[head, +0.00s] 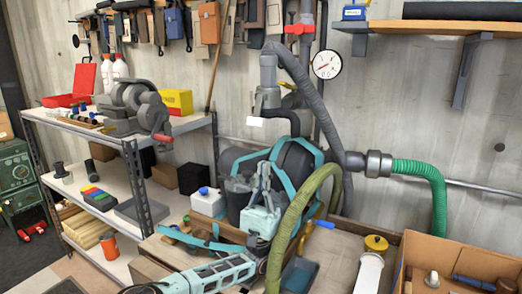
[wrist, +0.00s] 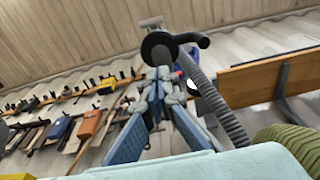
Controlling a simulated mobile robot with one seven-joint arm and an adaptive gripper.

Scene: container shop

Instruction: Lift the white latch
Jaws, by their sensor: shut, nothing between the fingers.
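The white latch (head: 254,122) is a small pale block on the grey pipe fitting in the middle of the head view. In the wrist view, a pale piece (wrist: 151,22) above a dark round fitting looks like the same latch, though I cannot be sure. My gripper (head: 264,168) points upward below the latch, with its fingertips apart from it. Its fingers also show in the wrist view (wrist: 161,75), where they come together at the tips below the dark fitting. It is shut and holds nothing.
A grey ribbed hose (head: 308,85) runs down just right of the latch. An olive hose (head: 291,215) arches beside my gripper. A pressure gauge (head: 326,64) hangs on the wall. A wooden shelf (head: 430,27) is at upper right; a metal shelving unit (head: 132,150) stands left.

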